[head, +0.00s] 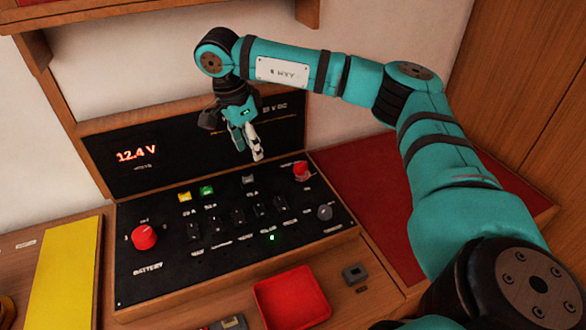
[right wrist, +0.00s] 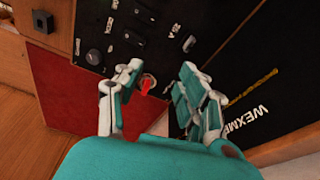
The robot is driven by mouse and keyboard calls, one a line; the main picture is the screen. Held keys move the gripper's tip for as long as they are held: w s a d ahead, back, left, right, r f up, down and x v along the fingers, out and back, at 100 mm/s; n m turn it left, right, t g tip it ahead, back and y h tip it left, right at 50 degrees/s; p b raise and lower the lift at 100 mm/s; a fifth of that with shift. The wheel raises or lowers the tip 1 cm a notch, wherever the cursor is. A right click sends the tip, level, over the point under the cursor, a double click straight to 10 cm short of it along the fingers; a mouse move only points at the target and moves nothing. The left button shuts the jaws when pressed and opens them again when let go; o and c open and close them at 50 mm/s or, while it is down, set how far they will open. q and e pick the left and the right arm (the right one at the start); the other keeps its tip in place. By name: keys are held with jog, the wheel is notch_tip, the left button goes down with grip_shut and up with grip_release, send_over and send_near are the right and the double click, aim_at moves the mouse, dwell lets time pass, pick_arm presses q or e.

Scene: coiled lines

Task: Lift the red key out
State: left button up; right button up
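The red key (head: 301,170) sits in a round switch at the upper right corner of the black control panel (head: 180,270). In the right wrist view, the red key (right wrist: 146,86) shows between and beyond the fingers, nearer the left finger. My right gripper (head: 256,152) hangs above the back of the panel, to the left of the key in the head view. In the right wrist view, my right gripper (right wrist: 160,72) is open, with nothing between its pads. It looks apart from the key. My left gripper is not in view.
A red round battery knob (head: 144,237), a yellow button (head: 184,197), a green button (head: 207,190) and several black switches share the panel. An upright display board (head: 120,175) stands behind it. A red tray (head: 290,298) sits in front, and a clear red mat (head: 365,190) lies right.

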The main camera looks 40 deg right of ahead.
jog(key=m+h, duration=0.1)
jog(key=h, duration=0.1)
send_near(300, 163)
jog(key=shift+g, duration=0.4)
jog(key=b+x, duration=0.1)
jog(key=x, duration=0.4)
jog(key=shift+f, duration=0.15)
jog(key=x, duration=0.4)
jog(key=shift+w+d+f+p, duration=0.15)
jog(key=shift+w+f+p, duration=0.1)
jog(key=shift+p, duration=0.1)
jog(key=shift+r, duration=0.1)
jog(key=shift+c, duration=0.3)
grip_shut()
